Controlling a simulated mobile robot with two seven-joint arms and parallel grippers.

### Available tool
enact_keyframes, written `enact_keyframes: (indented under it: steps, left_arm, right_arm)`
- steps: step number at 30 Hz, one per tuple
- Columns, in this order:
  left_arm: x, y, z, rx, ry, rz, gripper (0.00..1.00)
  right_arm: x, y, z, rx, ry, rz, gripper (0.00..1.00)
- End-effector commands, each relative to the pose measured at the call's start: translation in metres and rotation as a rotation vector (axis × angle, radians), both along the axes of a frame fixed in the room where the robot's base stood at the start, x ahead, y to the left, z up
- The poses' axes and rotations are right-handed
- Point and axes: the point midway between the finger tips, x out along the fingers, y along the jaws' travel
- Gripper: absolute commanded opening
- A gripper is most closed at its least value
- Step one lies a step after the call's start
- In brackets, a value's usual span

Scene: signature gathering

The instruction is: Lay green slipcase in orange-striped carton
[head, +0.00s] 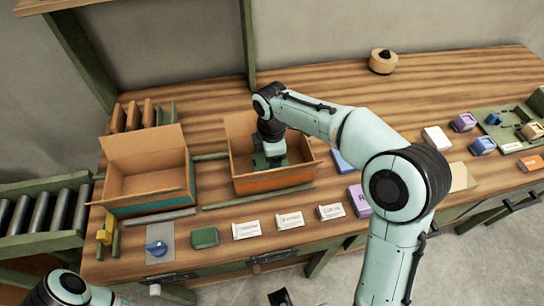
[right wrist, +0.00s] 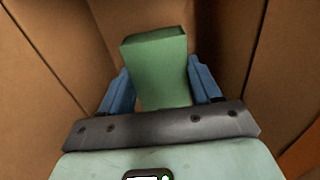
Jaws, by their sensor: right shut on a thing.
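The orange-striped carton (head: 274,181) stands open on the bench, right of a teal-striped carton (head: 150,204). My right arm reaches down into it from above. My right gripper (right wrist: 157,90) is shut on the green slipcase (right wrist: 158,72), with a blue finger on each side. Brown cardboard walls surround them in the right wrist view. In the head view the slipcase (head: 260,161) shows only partly, low inside the carton; whether it touches the floor I cannot tell. My left arm shows at the bottom left; a dark piece at the bottom edge may be its gripper, too cropped to judge.
A green box (head: 204,238) and several white packets (head: 289,220) lie along the front of the bench. A blue case (head: 343,161) and a purple box (head: 359,198) lie right of the carton. A round wooden container (head: 383,62) stands at the back. The back middle is clear.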

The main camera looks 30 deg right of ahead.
Motion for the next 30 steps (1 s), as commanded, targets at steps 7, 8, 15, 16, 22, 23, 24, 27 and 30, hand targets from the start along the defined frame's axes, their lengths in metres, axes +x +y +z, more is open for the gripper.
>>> enact_keyframes:
  steps: [7,8,15,16,22,23,24,27,30]
  left_arm:
    - [-0.001,0.0,-0.003,0.0,0.001,0.0,0.7]
    - [-0.001,0.0,-0.004,0.0,0.001,0.0,0.7]
    - [-0.002,0.0,-0.006,0.0,0.002,0.0,0.7]
    - [-0.002,0.0,-0.006,0.0,0.002,0.0,0.7]
    - [-0.002,0.0,-0.007,0.0,0.002,0.0,0.7]
    - [-0.002,0.0,-0.007,0.0,0.002,0.0,0.7]
    - [-0.002,0.0,-0.007,0.0,0.002,0.0,0.7]
    - [-0.002,0.0,-0.007,0.0,0.002,0.0,0.7]
    - [-0.002,0.0,-0.006,0.0,0.002,0.0,0.7]
  right_arm:
    - [0.0,0.0,-0.006,0.0,0.0,0.0,0.34]
    - [0.0,0.0,-0.007,0.0,0.0,0.0,0.34]
    - [0.0,0.0,-0.011,0.0,0.0,0.0,0.34]
    - [0.0,0.0,-0.012,0.0,0.0,0.0,0.34]
    - [0.0,0.0,-0.013,0.0,0.0,0.0,0.93]
    - [0.0,0.0,-0.013,0.0,0.0,0.0,0.93]
    - [0.0,0.0,-0.013,0.0,0.0,0.0,0.93]
    - [0.0,0.0,-0.013,0.0,0.0,0.0,0.93]
    - [0.0,0.0,-0.011,0.0,0.001,0.0,0.93]
